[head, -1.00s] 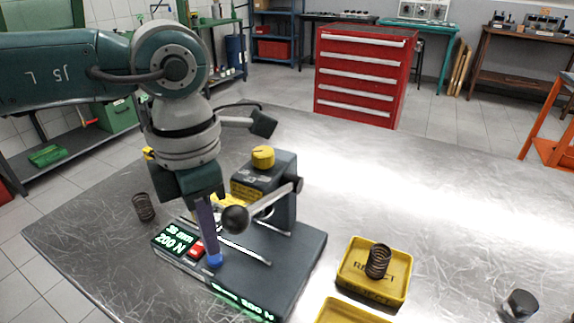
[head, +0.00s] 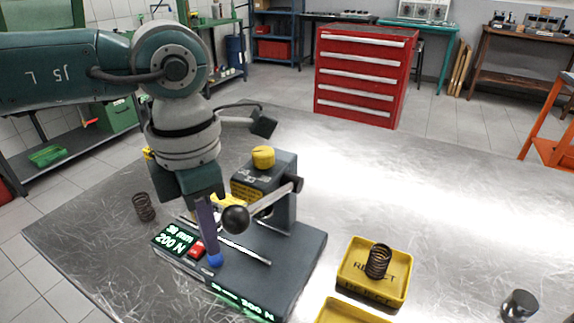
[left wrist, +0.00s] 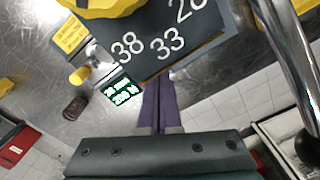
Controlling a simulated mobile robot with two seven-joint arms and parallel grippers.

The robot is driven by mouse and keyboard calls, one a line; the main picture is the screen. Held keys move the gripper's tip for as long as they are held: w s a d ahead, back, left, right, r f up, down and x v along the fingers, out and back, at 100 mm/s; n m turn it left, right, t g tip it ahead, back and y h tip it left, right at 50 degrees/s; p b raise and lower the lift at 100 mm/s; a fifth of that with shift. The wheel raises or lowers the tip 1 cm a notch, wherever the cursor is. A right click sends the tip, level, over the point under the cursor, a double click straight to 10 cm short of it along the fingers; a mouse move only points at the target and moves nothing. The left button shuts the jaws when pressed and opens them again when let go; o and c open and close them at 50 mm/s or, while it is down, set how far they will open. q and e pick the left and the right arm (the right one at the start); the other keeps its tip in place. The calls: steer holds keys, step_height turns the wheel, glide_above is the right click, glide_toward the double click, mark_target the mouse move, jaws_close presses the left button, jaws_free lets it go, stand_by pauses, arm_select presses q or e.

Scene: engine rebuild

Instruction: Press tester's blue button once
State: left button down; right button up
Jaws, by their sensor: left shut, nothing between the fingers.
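The spring tester (head: 292,243) stands on the metal bench, with a dark base, a yellow knob on top and a lever with a black ball. Its lit green display (head: 174,240) reads 38 mm and 200 N, and also shows in the left wrist view (left wrist: 121,92). The blue button (head: 215,261) is on the base front, right of a red button (head: 196,249). My left gripper (head: 212,252) points down, its purple fingers shut and empty, with the tips at the blue button. I cannot tell whether they press it. In the left wrist view the fingers (left wrist: 158,106) hide the button.
A dark spring (head: 144,207) stands left of the tester. Another spring (head: 378,261) stands in a yellow reject tray (head: 405,268) at the right; a second yellow tray (head: 340,312) is at the front edge. The bench between is clear.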

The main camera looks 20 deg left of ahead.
mark_target(214, 257)
stand_by(0.6)
arm_select(q)
steer(key=shift+f+b, duration=1.05)
steer(key=shift+f, duration=0.1)
steer(key=shift+a+f, duration=0.1)
steer(key=shift+f, duration=0.25)
steer(key=shift+r, duration=0.15)
step_height(214, 257, up, 2)
steer(key=shift+s+r+p, duration=0.1)
steer(key=shift+p, duration=0.7)
step_height(214, 257, up, 4)
steer(key=p, duration=0.3)
